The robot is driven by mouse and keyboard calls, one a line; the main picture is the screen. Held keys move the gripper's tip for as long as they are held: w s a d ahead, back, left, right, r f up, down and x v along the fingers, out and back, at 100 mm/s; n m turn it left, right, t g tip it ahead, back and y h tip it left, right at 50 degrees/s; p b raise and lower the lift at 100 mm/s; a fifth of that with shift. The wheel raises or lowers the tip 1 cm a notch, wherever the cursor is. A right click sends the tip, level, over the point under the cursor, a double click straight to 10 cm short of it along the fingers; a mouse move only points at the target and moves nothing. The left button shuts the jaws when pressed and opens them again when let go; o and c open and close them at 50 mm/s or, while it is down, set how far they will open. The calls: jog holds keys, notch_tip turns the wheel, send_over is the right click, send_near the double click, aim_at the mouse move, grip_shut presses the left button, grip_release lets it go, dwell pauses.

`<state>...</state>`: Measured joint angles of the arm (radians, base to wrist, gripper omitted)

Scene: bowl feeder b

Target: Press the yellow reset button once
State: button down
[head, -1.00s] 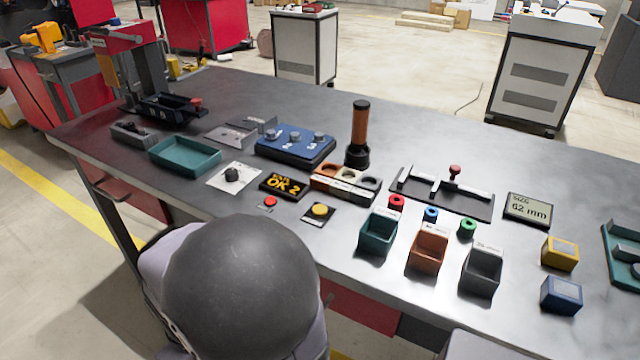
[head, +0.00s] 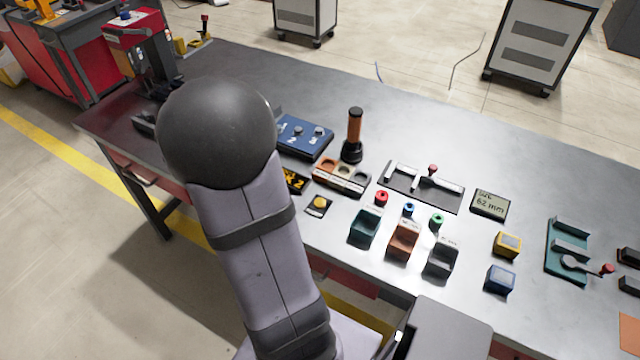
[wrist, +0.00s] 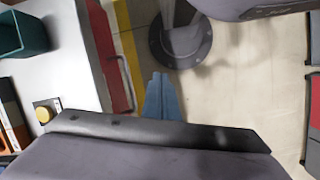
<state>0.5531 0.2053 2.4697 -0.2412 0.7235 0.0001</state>
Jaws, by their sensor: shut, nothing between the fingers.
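The yellow button (head: 319,203) sits on a small dark plate near the front edge of the bench, just right of my raised arm in the head view. In the wrist view the yellow button (wrist: 43,113) shows at the left, partly bordered by the dark body of my wrist. My gripper (wrist: 160,78) shows in the wrist view as blue-grey fingers held together, empty. They are seen against the floor, beyond the bench's front edge and well right of the button. I cannot make out the gripper in the head view.
My arm covers the bench left of the button. An amber display (head: 294,181) is partly hidden behind it. A red drawer front (wrist: 103,50) lies below the edge.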

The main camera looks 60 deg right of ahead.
jog(key=s+d+r+n+g+h+p, duration=0.1)
jog(key=s+d+r+n+p, duration=0.1)
jog(key=d+r+p, duration=0.45)
notch_tip(320, 180, up, 6)
jog(key=n+h+b, duration=0.1)
jog(key=n+h, duration=0.5)
jog(key=h, duration=0.1)
send_over(316, 204)
jog(key=shift+f+t, duration=0.15)
jog(key=shift+t, duration=0.15)
jog(key=shift+f, duration=0.1)
notch_tip(316, 204, down, 7)
jog(key=b, duration=0.6)
jog(key=shift+f+b, duration=0.75)
jog(key=shift+f, duration=0.05)
